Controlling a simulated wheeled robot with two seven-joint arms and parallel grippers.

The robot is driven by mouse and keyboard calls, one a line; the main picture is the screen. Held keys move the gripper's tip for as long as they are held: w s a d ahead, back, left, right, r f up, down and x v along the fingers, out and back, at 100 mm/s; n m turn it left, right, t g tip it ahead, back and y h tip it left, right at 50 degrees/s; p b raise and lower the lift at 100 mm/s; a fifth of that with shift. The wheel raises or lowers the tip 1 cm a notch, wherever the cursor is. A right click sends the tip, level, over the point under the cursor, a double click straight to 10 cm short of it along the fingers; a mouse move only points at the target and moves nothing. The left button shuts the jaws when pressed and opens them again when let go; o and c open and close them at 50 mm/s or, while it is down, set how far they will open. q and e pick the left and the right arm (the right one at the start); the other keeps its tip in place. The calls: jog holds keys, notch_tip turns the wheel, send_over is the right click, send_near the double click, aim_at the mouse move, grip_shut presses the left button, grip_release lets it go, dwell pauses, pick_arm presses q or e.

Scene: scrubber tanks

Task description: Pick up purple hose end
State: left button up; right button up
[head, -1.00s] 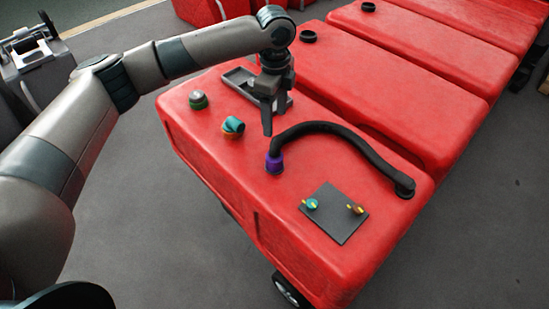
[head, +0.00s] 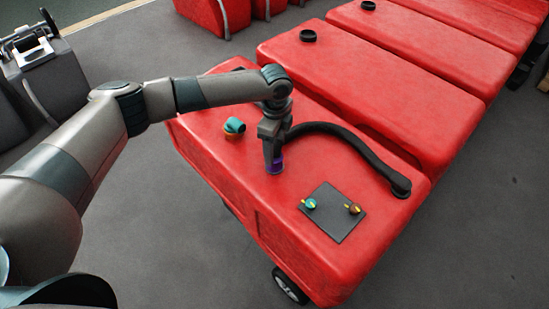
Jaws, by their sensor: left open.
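The purple hose end (head: 277,168) is at the left end of a black corrugated hose (head: 350,138) on the red tank (head: 225,185) nearest me. The hose arches to the right into a black fitting on the same tank. My left gripper (head: 273,160) points down right at the purple end, and its fingers cover part of it. The jaws are open; I cannot tell whether they touch the purple end. My right gripper is not in view.
A teal and orange fitting (head: 234,127) stands left of the gripper. A dark plate (head: 334,212) with a teal knob (head: 310,204) and a brown knob (head: 353,209) lies in front. More red tanks (head: 375,78) stand behind. Grey floor surrounds the tank.

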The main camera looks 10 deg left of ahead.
aim_at(277, 165)
pick_arm(q)
jog(key=shift+s+f+p, duration=0.1)
jog(key=shift+f+p, duration=0.3)
jog(key=shift+p, duration=0.05)
jog(key=f+p, duration=0.1)
jog(key=f, duration=0.3)
jog(key=shift+s+p, duration=0.2)
jog(key=shift+p, duration=0.1)
jog(key=shift+f, duration=0.25)
jog(key=c, duration=1.2)
